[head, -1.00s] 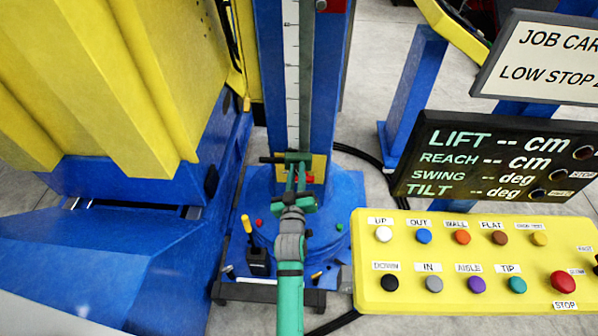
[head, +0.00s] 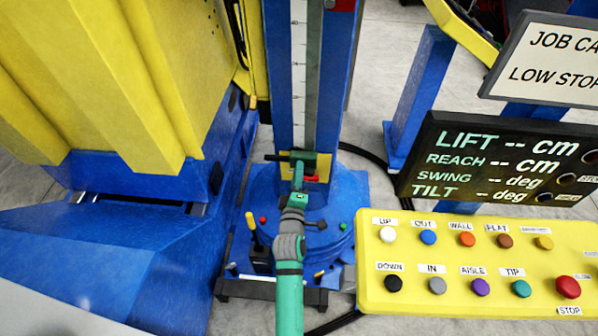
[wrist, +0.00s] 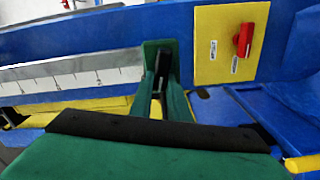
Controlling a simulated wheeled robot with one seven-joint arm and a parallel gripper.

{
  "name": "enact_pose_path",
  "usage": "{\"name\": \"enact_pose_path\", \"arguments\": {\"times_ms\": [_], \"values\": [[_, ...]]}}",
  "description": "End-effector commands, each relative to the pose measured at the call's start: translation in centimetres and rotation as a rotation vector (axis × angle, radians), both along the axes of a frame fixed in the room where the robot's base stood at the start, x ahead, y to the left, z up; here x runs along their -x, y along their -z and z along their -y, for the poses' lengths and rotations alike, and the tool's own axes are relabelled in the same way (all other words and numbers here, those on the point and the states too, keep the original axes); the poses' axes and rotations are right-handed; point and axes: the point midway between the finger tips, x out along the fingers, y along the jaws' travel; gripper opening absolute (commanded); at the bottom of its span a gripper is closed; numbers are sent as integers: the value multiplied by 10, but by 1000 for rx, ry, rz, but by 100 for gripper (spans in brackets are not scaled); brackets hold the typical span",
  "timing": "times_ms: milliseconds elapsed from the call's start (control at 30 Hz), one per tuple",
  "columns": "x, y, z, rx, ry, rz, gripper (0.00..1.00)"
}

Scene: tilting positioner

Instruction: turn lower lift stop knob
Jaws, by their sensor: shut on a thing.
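The lower lift stop knob shows in the wrist view as a dark piece (wrist: 162,62) between my green fingers, beside the scale. My gripper (wrist: 160,82) is shut on it. In the head view my gripper (head: 299,163) reaches the lower part of the blue mast, over the end of the white scale (head: 299,85). A short dark bar (head: 277,157) sticks out left of my fingertips there; I cannot tell whether it is part of the knob. My fingers hide most of the knob.
A yellow plate with a red switch (wrist: 243,40) sits close beside my fingers. A yellow button panel (head: 455,265) and a dark display (head: 490,160) with dashes for values stand at right. A job card (head: 550,60) is above. Large yellow panels (head: 100,80) fill the left.

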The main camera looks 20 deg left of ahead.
Motion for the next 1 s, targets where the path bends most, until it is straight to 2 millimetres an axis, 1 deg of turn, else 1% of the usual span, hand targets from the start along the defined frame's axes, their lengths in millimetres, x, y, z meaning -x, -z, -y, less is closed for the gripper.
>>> {"name": "enact_pose_path", "arguments": {"times_ms": [200,400,600,1000], "values": [[-1,3,1,137,4,38,0],[-1,4,1,216,4,62,0],[-1,5,2,253,4,73,0],[-1,5,2,259,5,75,0]]}}
